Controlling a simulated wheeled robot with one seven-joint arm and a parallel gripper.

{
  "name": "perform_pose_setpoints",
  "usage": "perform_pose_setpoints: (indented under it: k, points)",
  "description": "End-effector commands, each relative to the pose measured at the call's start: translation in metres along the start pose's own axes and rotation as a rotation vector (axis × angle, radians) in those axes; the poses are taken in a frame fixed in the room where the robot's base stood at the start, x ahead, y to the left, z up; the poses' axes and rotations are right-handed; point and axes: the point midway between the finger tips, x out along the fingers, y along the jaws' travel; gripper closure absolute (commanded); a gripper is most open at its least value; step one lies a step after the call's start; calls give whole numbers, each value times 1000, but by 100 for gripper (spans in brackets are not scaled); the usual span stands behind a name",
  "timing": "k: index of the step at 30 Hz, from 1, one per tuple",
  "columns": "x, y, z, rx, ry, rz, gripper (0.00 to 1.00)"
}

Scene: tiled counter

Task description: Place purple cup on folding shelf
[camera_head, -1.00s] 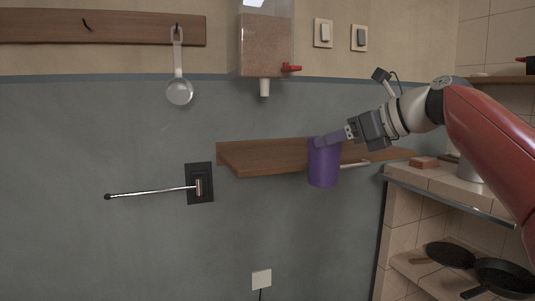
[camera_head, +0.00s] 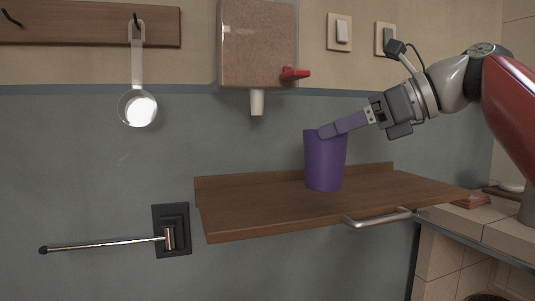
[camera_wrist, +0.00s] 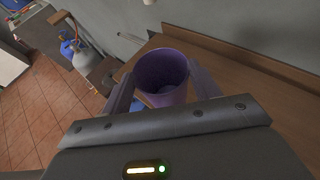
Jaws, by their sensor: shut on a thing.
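The purple cup (camera_head: 325,165) is upright at the wooden folding shelf (camera_head: 260,211), which is folded out from the wall. My gripper (camera_head: 328,131) is shut on the cup's upper rim and reaches in from the right. In the head view the cup's base overlaps the shelf board; I cannot tell whether it touches the board or hovers just above. In the wrist view the cup (camera_wrist: 162,75) is between the two fingers, its open top facing the camera, with the shelf (camera_wrist: 240,85) beneath and beside it.
A dispenser with a red tap (camera_head: 294,74) hangs above the shelf. A ladle (camera_head: 137,106) hangs at the left, above a wall-mounted metal bar (camera_head: 110,244). A metal handle (camera_head: 378,217) is on the shelf's front edge. A tiled counter (camera_head: 480,223) stands at the right. The shelf's left part is clear.

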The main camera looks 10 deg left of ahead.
Motion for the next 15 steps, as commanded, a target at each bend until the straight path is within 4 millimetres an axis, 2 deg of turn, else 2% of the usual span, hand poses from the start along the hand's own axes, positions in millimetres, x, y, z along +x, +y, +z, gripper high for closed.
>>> perform_pose_setpoints:
  k: [1, 9, 15]
  points:
    - [13, 1, 9, -2, 0, 8, 76]
    - [79, 1, 37, -1, -1, 7, 76]
    - [108, -1, 47, 1, -1, 2, 76]
